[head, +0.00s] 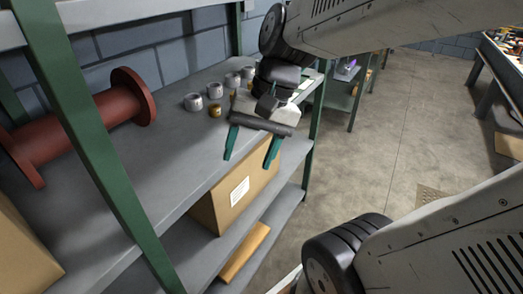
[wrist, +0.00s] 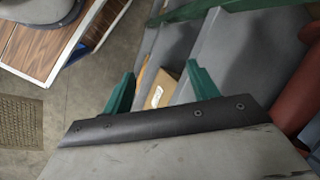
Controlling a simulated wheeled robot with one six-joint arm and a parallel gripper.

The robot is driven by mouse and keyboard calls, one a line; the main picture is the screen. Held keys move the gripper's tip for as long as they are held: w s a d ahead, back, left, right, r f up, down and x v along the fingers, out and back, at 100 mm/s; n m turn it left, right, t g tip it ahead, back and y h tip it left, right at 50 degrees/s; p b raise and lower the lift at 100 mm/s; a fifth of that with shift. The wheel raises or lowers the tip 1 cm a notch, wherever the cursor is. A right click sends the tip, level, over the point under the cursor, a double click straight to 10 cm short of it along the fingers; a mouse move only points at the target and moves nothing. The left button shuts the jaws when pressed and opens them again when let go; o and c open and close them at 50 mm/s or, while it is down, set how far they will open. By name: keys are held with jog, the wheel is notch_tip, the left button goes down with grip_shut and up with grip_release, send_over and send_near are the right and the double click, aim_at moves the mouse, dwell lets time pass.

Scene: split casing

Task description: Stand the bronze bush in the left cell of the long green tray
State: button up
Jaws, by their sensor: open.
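My gripper (head: 251,150) is open and empty, its two teal fingers pointing down at the front edge of the grey shelf. Its fingers also show wide apart in the wrist view (wrist: 160,88). A small bronze bush (head: 215,111) sits on the shelf to the left of and beyond my gripper, in front of grey metal rings. Other bronze-coloured pieces show behind it, partly hidden. I cannot make out the long green tray; a pale green patch shows behind my gripper at the shelf's far end, too covered to identify.
Several grey rings (head: 193,102) stand in a row on the shelf (head: 150,190). A red flanged spool (head: 90,125) lies at the left. A green post (head: 90,150) rises in front. A cardboard box (head: 235,190) is on the lower shelf. Floor (head: 385,130) at the right is clear.

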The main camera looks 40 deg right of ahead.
jog(key=s+d+n+h, duration=0.1)
jog(key=s+n+h, duration=0.3)
jog(key=s+n, duration=0.2)
jog(key=shift+d+r+n+t, duration=0.15)
jog(key=shift+r+n+t, duration=0.15)
jog(key=shift+r, duration=0.1)
